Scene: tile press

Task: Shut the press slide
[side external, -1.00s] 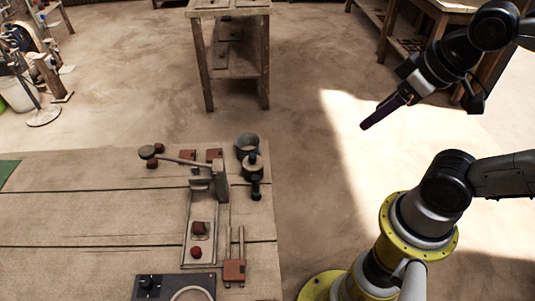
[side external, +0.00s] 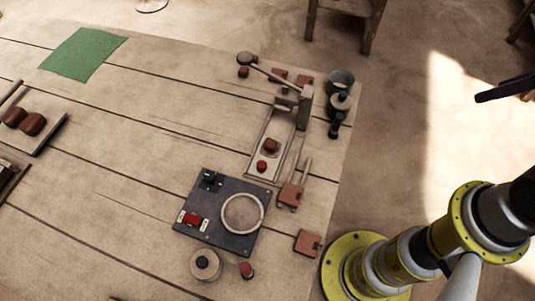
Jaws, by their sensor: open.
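The tile press stands near the table's right edge, with a grey upright (side external: 304,108) and a long lever (side external: 272,72) ending in a round knob. Its pale slide (side external: 258,160) sticks out from under the upright toward the camera. A brown clay lump (side external: 271,145) sits on the slide, and a red knob (side external: 262,166) is near its front end. My gripper (side external: 480,97) shows only partly at the right edge, as dark purple fingers. It is open, above the floor, well to the right of the press and touching nothing.
A dark panel (side external: 213,230) with a ring and a red switch lies in front of the slide. Terracotta pieces (side external: 291,195) lie right of the slide. Dark pots (side external: 340,80) stand behind right. A green cloth (side external: 83,55) lies far left; the table's middle is bare.

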